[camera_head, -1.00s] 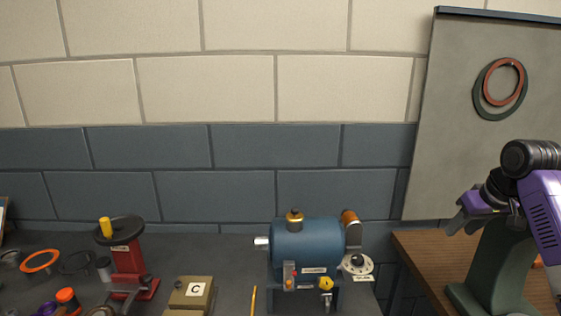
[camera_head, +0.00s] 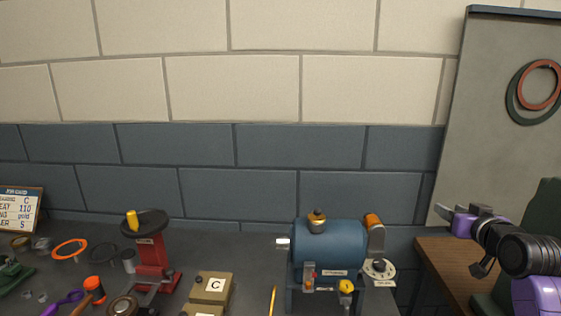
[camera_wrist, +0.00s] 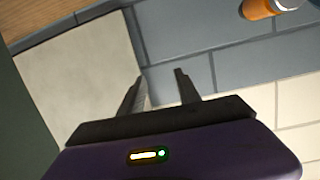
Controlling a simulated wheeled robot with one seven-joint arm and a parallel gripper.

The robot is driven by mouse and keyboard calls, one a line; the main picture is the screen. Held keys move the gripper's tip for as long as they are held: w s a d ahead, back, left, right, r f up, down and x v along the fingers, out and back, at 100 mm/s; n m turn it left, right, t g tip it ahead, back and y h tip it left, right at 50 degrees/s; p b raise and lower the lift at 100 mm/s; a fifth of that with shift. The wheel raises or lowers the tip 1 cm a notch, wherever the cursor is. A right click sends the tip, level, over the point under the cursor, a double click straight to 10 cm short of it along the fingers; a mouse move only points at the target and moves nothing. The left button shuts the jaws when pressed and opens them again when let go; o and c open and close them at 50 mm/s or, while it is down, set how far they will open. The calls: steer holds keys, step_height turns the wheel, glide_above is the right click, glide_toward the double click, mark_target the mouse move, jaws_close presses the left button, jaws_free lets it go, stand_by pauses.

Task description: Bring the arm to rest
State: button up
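My gripper (camera_head: 458,217) is at the right in the head view, raised above the wooden surface and in front of the grey panel. In the wrist view, the two fingers of my gripper (camera_wrist: 158,88) stand apart with nothing between them, and the wall shows in the gap. My purple and black arm (camera_head: 530,252) runs from the lower right corner up to the gripper. The gripper touches nothing that I can see.
The dark bench holds a blue motor-like casing (camera_head: 328,243), a red stand (camera_head: 150,262), a box marked C (camera_head: 210,288), an orange ring (camera_head: 70,249) and a job card (camera_head: 20,210). A wooden surface (camera_head: 440,258) lies right. A grey panel (camera_head: 480,120) with hanging rings stands behind.

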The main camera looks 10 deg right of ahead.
steer(key=s+a+f+t, duration=0.1)
steer(key=s+a+f, duration=0.3)
steer(key=s+a, duration=0.45)
steer(key=s+a+f+m+t+h, duration=0.15)
steer(key=s+a+f, duration=0.25)
steer(key=s+a, duration=0.4)
steer(key=s+a+f+t, duration=0.1)
steer(key=s+a+f, duration=0.3)
steer(key=s+a, duration=0.4)
steer(key=s+a+f+n+g+y, duration=0.1)
steer(key=s+a+y, duration=0.1)
steer(key=s, duration=0.6)
steer(key=s+a+f+n+g+y, duration=0.1)
steer(key=s+a+f+n, duration=0.1)
steer(key=s, duration=0.6)
steer(key=s+a+f+n+g+y, duration=0.1)
steer(key=s+a, duration=0.3)
steer(key=s, duration=0.4)
steer(key=shift+s+a+f+n+y, duration=0.35)
steer(key=shift+f+n+y, duration=0.2)
steer(key=shift+y, duration=0.3)
steer(key=shift+d, duration=0.1)
